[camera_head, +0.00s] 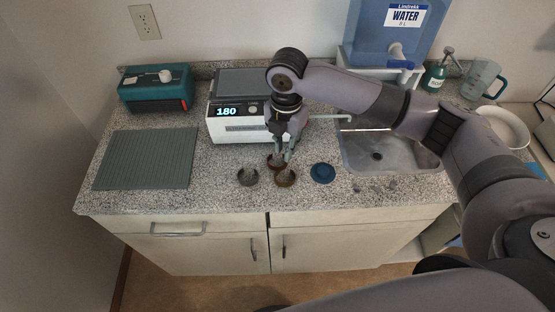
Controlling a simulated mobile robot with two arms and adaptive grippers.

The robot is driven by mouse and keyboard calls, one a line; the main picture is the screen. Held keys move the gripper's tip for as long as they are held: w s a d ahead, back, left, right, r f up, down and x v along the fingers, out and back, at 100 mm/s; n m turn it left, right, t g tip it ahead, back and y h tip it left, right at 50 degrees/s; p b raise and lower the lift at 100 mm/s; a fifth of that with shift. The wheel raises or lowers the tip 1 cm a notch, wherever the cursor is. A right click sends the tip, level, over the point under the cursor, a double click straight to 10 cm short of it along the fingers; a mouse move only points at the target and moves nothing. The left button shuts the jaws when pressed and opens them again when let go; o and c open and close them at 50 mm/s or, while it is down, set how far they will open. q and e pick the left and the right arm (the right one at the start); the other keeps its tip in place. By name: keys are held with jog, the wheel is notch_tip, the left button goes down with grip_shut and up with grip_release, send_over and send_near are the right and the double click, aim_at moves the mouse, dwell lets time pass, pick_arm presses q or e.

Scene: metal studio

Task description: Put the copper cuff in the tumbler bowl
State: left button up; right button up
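Three small open rings or cuffs stand close together on the speckled counter: a grey one (248,177) at left, a brown copper-toned one (285,178) at front right, and another reddish-brown one (275,161) just behind. Which is the copper cuff I cannot tell for sure. My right gripper (284,159) points down just over the two brown rings, its fingers partly covering the rear one. Whether it touches or grips one is too small to tell. I cannot identify the tumbler bowl for certain; a round blue dish-like piece (322,173) lies right of the rings. My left gripper is out of view.
A white device reading 180 (238,128) stands behind the rings. A teal box (156,90) and a ribbed grey-green mat (147,158) are at left. The sink (378,155), water container (388,30), green bottle (434,78), pitcher (481,79) and white bowl (502,126) are at right.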

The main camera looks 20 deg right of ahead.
jog(key=shift+w+f+p, duration=0.1)
jog(key=shift+f+p, duration=0.85)
jog(key=shift+f, duration=2.05)
jog(key=shift+c, duration=0.3)
grip_shut()
